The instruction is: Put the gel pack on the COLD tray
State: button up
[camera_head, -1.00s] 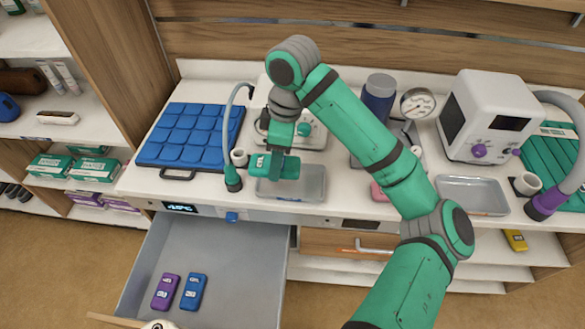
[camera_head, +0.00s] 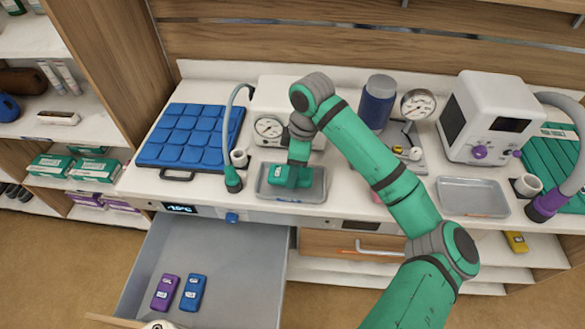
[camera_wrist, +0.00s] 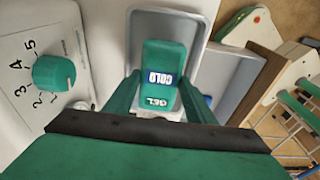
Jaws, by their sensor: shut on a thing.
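The gel pack (camera_head: 280,172) is a green block, and its label reads COLD and GEL in the wrist view (camera_wrist: 163,62). My gripper (camera_head: 293,176) is shut on it, with a finger on each side of the pack. The pack is over or in a grey metal tray (camera_head: 317,190) on the counter, left of centre. In the wrist view the tray's rim (camera_wrist: 207,24) shows around the pack. I cannot tell whether the pack touches the tray floor. A small blue mark (camera_head: 288,200) shows at the tray's front.
An open drawer (camera_head: 235,260) below holds a purple pack (camera_head: 165,292) and a blue pack (camera_head: 193,292). A white device with a gauge (camera_head: 268,128) stands behind the tray. A hose (camera_head: 232,178) rises at its left. Another metal tray (camera_head: 473,197) lies right.

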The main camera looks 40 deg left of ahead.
jog(key=shift+f, duration=0.6)
jog(key=o, duration=1.3)
jog(key=shift+r, duration=0.1)
jog(key=r, duration=0.4)
jog(key=d+r, duration=0.1)
jog(key=r, duration=0.3)
jog(key=w+r, duration=0.1)
jog(key=r, duration=0.4)
jog(key=shift+d, duration=0.4)
jog(key=shift+s+a, duration=0.1)
jog(key=shift+a, duration=0.05)
